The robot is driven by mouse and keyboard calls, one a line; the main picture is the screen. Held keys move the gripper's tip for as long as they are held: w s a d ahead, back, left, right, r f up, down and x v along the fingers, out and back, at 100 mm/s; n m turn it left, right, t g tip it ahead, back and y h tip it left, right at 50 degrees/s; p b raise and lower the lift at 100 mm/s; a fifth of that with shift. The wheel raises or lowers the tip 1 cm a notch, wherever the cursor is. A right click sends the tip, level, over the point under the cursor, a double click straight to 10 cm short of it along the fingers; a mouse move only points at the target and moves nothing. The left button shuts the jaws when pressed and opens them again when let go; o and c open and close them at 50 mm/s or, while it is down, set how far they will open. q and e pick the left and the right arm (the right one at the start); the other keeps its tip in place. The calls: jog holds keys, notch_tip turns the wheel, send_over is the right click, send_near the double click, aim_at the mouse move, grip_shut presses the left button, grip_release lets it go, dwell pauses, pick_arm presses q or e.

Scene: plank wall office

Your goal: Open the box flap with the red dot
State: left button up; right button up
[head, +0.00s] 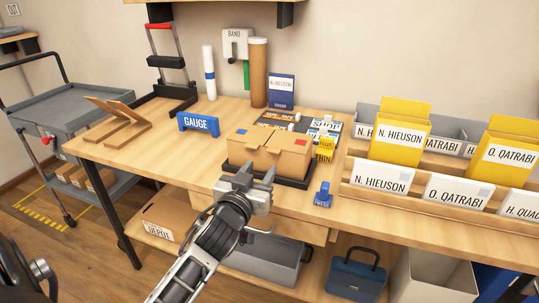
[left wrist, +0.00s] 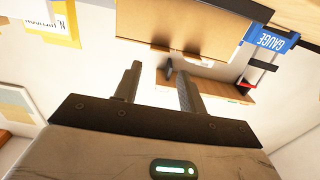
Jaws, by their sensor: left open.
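The cardboard box (head: 262,158) sits in a dark tray (head: 229,171) on the wooden desk. Its top shows flaps, with a red square mark (head: 300,142) on the right one and a blue mark (head: 241,131) on the left. The flaps look closed or nearly so. My left gripper (head: 259,174) is open and empty at the box's near side, by the tray's front edge; contact cannot be told. In the left wrist view the open fingers (left wrist: 158,88) point towards the cardboard (left wrist: 190,22), with no mark visible there. My right gripper is out of view.
A blue GAUGE sign (head: 198,124) stands left of the box. A yellow tag (head: 325,149) and a small blue object (head: 323,195) are close on the right. Folder racks (head: 433,169) fill the desk's right side. A wooden stand (head: 113,126) is at the left.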

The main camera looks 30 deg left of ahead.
aim_at(272, 152)
pick_arm(q)
jog(key=x, duration=0.7)
jog(key=shift+w, duration=0.15)
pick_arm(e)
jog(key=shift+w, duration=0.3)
